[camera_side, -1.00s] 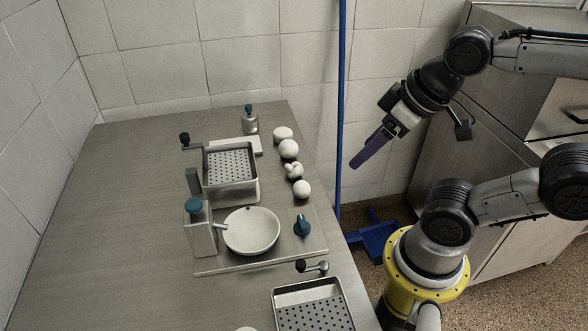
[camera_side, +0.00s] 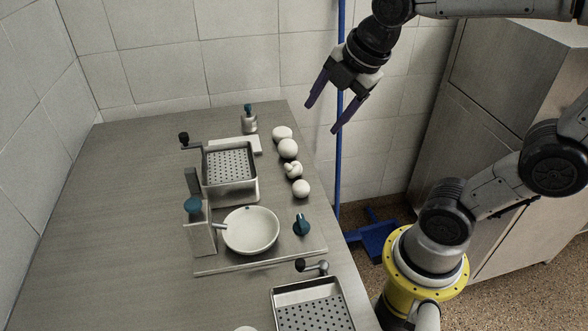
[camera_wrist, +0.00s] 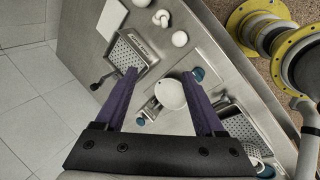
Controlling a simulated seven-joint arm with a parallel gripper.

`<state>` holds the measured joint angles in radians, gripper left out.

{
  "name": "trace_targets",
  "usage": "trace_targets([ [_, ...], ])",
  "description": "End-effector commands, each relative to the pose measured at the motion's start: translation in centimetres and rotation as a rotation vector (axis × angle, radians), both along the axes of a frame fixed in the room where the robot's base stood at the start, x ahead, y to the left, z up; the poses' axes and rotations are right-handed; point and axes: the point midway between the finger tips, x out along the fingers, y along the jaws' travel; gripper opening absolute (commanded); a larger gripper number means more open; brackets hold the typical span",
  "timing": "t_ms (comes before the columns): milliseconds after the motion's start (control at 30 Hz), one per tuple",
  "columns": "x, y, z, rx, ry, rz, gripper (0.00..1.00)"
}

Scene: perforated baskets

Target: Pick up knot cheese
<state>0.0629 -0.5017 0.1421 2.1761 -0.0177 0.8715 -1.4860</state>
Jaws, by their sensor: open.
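The knot cheese (camera_side: 293,170) is a small white knotted piece on the grey table near its right edge, between two round white cheeses. It also shows near the top of the wrist view (camera_wrist: 161,18).
Round white cheeses (camera_side: 288,148) (camera_side: 301,188) and an oval one (camera_side: 281,132) flank the knot cheese closely. A perforated metal basket (camera_side: 252,186) stands to its left, a white bowl (camera_side: 251,231) and a dispenser (camera_side: 201,232) nearer. Another perforated tray (camera_side: 313,283) is in front. The table's left side is clear.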

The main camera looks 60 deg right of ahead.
Motion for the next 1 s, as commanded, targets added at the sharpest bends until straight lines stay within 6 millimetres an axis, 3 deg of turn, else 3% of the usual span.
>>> trace_targets([
  [200,6.5,-3.0,-3.3,-0.170,0.156,0.362,0.71],
  [333,8.7,-4.7,-6.2,-0.171,0.235,0.405,0.71],
  [600,9.1,-6.0,-9.9,-0.134,0.311,0.374,0.71],
  [1000,10.0,-6.4,-16.4,-0.134,0.310,0.373,0.71],
])
